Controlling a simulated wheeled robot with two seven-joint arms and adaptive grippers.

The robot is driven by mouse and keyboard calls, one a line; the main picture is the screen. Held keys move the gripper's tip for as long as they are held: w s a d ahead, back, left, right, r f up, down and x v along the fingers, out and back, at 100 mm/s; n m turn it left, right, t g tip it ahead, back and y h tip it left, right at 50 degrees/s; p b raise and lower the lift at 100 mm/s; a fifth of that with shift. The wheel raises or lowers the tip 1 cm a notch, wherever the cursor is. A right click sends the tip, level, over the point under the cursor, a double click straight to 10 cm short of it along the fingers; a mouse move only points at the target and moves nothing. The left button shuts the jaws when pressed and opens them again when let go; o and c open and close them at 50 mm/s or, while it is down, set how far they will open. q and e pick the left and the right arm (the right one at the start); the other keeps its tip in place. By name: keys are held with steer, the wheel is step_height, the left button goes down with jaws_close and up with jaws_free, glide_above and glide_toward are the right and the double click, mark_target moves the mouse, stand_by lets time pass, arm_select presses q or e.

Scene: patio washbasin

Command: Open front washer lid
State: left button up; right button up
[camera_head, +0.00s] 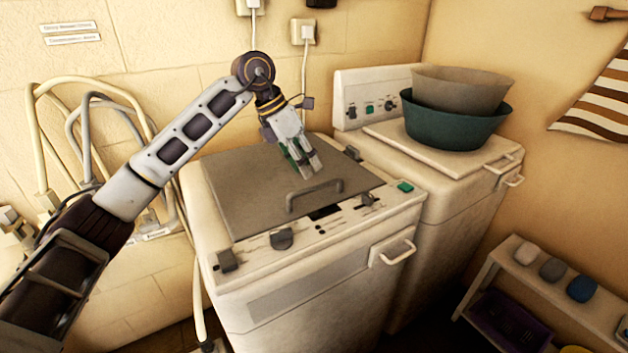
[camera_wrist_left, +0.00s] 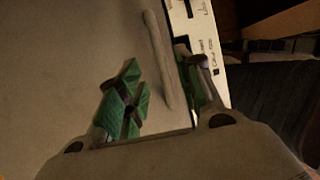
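The front washer (camera_head: 330,280) is a worn cream box with a grey-brown lid (camera_head: 240,180) lying flat and closed on top. A bar handle (camera_head: 315,196) stands near the lid's front edge. My left gripper (camera_head: 308,172) is above the lid, just behind the handle, pointing down. In the left wrist view the green-padded fingers (camera_wrist_left: 165,95) are apart, with the lid (camera_wrist_left: 70,60) below and the handle (camera_wrist_left: 158,58) ahead of the gap between them. I cannot tell whether a finger touches the lid. My right gripper is in neither view.
Behind stands a second washer (camera_head: 455,165) with stacked basins (camera_head: 455,128) on its top. The front washer's panel has knobs (camera_head: 282,238) near the lid edge. Hoses (camera_head: 85,120) hang on the left wall. A low shelf (camera_head: 540,285) stands at lower right.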

arm_select(q)
steer(key=shift+x, duration=2.85)
steer(key=shift+c, duration=0.3)
jaws_close()
